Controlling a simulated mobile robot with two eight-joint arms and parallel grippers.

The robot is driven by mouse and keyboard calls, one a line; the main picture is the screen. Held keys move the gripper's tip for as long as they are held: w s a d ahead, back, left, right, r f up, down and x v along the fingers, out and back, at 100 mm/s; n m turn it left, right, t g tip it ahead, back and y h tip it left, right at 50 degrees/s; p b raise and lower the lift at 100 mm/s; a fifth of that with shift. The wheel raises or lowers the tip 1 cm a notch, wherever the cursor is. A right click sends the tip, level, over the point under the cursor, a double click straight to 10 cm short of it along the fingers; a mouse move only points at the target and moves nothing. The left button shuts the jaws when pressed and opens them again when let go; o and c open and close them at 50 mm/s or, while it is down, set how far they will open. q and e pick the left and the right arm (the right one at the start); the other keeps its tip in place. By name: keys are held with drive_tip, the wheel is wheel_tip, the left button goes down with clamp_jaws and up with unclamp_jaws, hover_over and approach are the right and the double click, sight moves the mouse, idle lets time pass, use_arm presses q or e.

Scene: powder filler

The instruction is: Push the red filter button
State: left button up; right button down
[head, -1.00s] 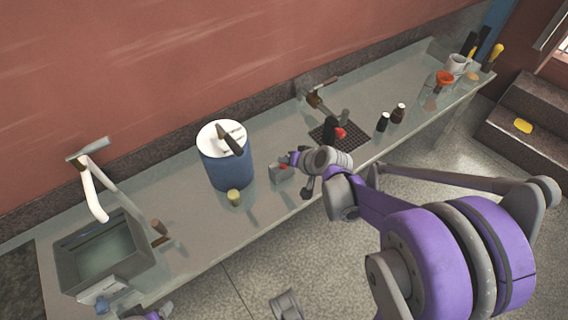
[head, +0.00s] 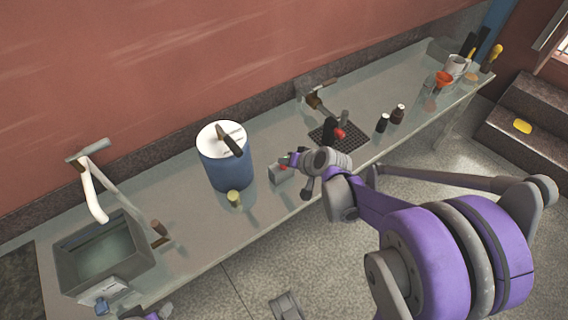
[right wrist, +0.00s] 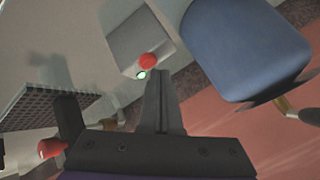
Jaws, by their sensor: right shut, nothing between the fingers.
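The red button (head: 284,167) sits on a small grey box (head: 277,177) on the bench, right of the blue drum. In the right wrist view the red button (right wrist: 147,61) is on the box (right wrist: 135,36) beside a small green light (right wrist: 141,75). My right gripper (head: 289,159) is at the box in the head view. In the right wrist view its shut, empty fingers (right wrist: 158,74) point at the box, with the tip close beside the button. I cannot tell whether they touch. A bit of my left arm (head: 152,315) shows at the bottom edge; its fingers are not clear.
The blue drum (head: 224,172) with a white lid and a yellow-green cup (head: 234,198) stand left of the box. A sink (head: 75,272) is at far left.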

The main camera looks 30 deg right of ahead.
drive_tip(key=shift+r, duration=0.2)
wheel_tip(320, 180, up, 6)
drive_tip(key=p, duration=0.4)
drive_tip(key=shift+p, duration=0.35)
